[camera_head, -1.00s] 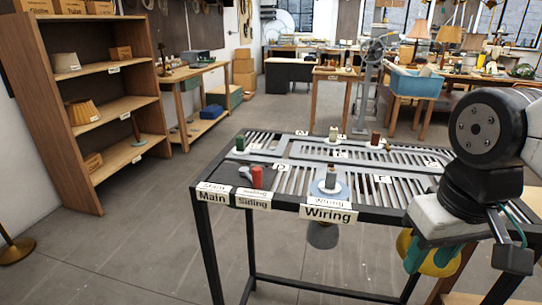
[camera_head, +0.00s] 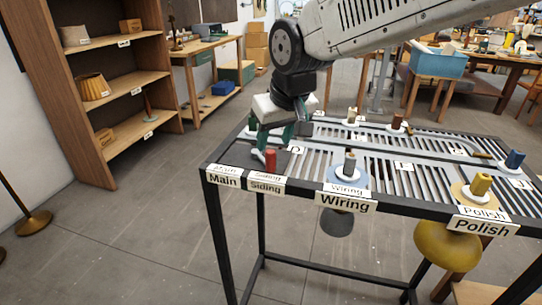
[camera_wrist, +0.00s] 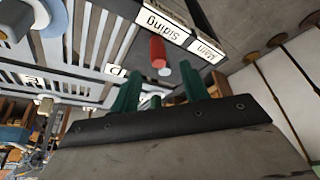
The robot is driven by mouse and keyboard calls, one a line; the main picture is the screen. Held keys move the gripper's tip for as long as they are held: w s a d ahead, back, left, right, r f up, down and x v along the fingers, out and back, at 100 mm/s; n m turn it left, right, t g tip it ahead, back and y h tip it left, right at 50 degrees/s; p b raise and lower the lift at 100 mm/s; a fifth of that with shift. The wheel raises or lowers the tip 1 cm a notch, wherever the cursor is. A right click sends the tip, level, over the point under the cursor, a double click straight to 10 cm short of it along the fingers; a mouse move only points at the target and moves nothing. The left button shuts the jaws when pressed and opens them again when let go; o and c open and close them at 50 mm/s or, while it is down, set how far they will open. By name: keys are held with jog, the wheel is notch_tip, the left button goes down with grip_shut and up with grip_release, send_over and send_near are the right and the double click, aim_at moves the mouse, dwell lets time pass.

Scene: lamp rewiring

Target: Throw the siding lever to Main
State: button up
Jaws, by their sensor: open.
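The siding lever's red handle (camera_head: 270,158) stands upright near the front left corner of the slatted table, behind the Siding label (camera_head: 266,187). The Main label (camera_head: 223,180) is just to its left. My gripper (camera_head: 273,140) is open, with green fingers, above and just behind the handle. In the wrist view the red handle (camera_wrist: 157,50) shows beyond the gap between the open fingertips (camera_wrist: 158,85), with no visible contact. The lever's base is mostly hidden by my gripper in the head view.
The slatted table also carries several spools on discs, including a grey one (camera_head: 349,167) at Wiring and a yellow one (camera_head: 481,185) at Polish. A yellow rounded thing (camera_head: 446,246) hangs below the front edge. Shelves (camera_head: 122,84) stand at left, with free floor between.

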aim_at(272, 152)
jog(key=x, duration=0.6)
jog(key=shift+w+d+f, duration=0.1)
jog(key=shift+f, duration=0.35)
grip_shut()
